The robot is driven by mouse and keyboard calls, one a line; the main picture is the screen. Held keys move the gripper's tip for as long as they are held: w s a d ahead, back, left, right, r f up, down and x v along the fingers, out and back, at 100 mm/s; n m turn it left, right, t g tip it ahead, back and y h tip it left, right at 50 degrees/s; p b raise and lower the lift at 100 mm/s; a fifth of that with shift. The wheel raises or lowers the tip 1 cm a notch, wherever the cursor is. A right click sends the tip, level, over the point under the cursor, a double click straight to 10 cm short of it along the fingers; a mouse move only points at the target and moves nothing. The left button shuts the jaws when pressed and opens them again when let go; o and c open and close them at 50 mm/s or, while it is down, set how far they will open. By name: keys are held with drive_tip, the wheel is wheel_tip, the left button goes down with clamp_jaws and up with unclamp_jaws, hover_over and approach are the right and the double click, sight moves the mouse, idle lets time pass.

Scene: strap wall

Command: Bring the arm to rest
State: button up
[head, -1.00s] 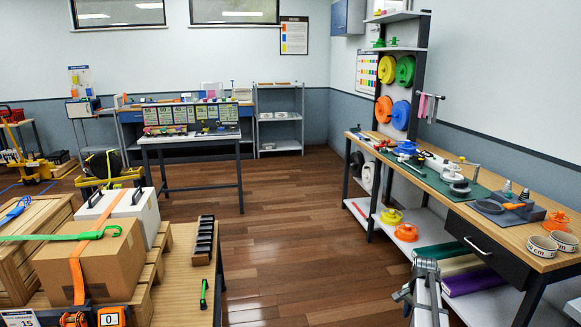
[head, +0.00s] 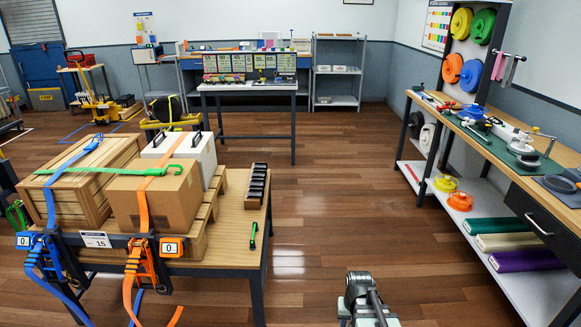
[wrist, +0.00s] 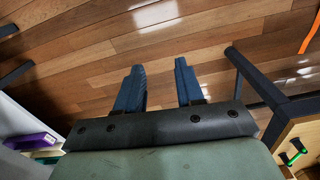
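My gripper (wrist: 158,78) shows in the wrist view with its two dark blue fingers apart. Nothing is between them, and wooden floor lies beyond them. Part of my grey arm (head: 366,298) shows at the bottom of the head view, over the floor between the strap table and the workbench. My fingertips cannot be made out in the head view. The arm appears clear of both pieces of furniture there.
At left, a table (head: 215,257) bears a wooden crate (head: 82,192), a cardboard box (head: 172,203) and a white case (head: 200,150) under straps. At right stands a workbench (head: 490,158) with a lower shelf. Open floor (head: 330,180) lies between.

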drive_tip(key=s+f+g, duration=0.2)
drive_tip(key=s+f, duration=0.5)
drive_tip(key=s, duration=0.3)
drive_tip(key=s+a+f+g, duration=0.1)
drive_tip(key=s+f+g, duration=0.1)
drive_tip(key=s+f, duration=0.5)
drive_tip(key=s+a+f+n+g, duration=0.1)
drive_tip(key=s+f, duration=0.6)
drive_tip(key=s, duration=0.7)
drive_tip(key=shift+s+g, duration=0.15)
drive_tip(key=shift+g, duration=0.75)
drive_tip(key=shift+c, duration=0.4)
